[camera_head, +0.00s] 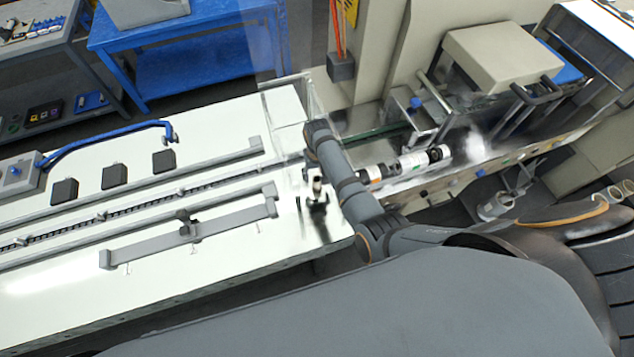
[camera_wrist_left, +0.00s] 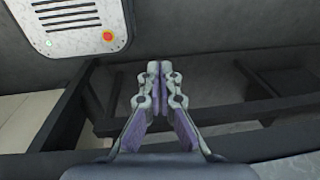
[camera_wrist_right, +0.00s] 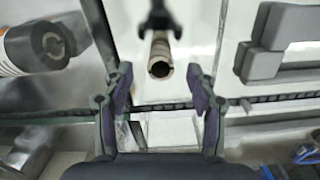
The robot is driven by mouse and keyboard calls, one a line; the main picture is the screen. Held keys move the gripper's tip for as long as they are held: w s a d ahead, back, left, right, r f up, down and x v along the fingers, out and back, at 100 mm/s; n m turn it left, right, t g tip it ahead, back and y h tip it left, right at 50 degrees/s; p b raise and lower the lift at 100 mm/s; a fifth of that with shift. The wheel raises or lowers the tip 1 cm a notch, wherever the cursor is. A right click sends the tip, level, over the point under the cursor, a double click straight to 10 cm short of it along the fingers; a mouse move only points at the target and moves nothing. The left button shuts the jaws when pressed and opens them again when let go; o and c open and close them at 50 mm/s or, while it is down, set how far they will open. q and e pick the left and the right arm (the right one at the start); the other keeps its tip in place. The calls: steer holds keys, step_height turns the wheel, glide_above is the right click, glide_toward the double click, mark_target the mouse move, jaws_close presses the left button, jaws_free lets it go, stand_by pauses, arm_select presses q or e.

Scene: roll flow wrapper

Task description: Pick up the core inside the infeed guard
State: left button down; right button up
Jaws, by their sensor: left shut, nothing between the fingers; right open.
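The core is a short brown hollow tube (camera_wrist_right: 160,58) lying with its open end toward my right gripper, in the right wrist view. A black forked part (camera_wrist_right: 159,18) stands right behind it. In the head view the core (camera_head: 317,186) shows as a small pale piece above a dark fitting at the end of the white table. My right gripper (camera_wrist_right: 159,80) is open, with its fingers apart on either side of the core's near end and nothing held. In the head view its fingers cannot be made out clearly beside my arm. My left gripper (camera_wrist_left: 160,68) is shut and empty, away from the core.
A roll with a dark end (camera_wrist_right: 32,47) lies left of the core in the right wrist view. A grey block (camera_wrist_right: 275,40) stands to the right. Clear guard panels (camera_head: 285,100) rise by the table's end. Long rails (camera_head: 190,232) run along the white table.

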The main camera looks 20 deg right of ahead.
arm_select(q)
steer(key=w, duration=0.5)
arm_select(e)
steer(key=shift+w+f+b, duration=0.35)
steer(key=shift+w+f, duration=0.05)
steer(key=shift+f, duration=0.35)
steer(key=shift+s+f+b, duration=0.1)
steer(key=shift+f+b, duration=0.35)
steer(key=shift+b, duration=0.15)
step_height(320, 180, down, 4)
steer(key=b, duration=0.5)
steer(key=shift+r, duration=0.25)
steer(key=shift+c, duration=0.6)
steer(key=shift+s+r, duration=0.1)
steer(key=c, duration=0.5)
arm_select(q)
step_height(320, 180, down, 6)
steer(key=s, duration=0.1)
steer(key=shift+t, duration=0.3)
arm_select(e)
steer(key=shift+c, duration=1.4)
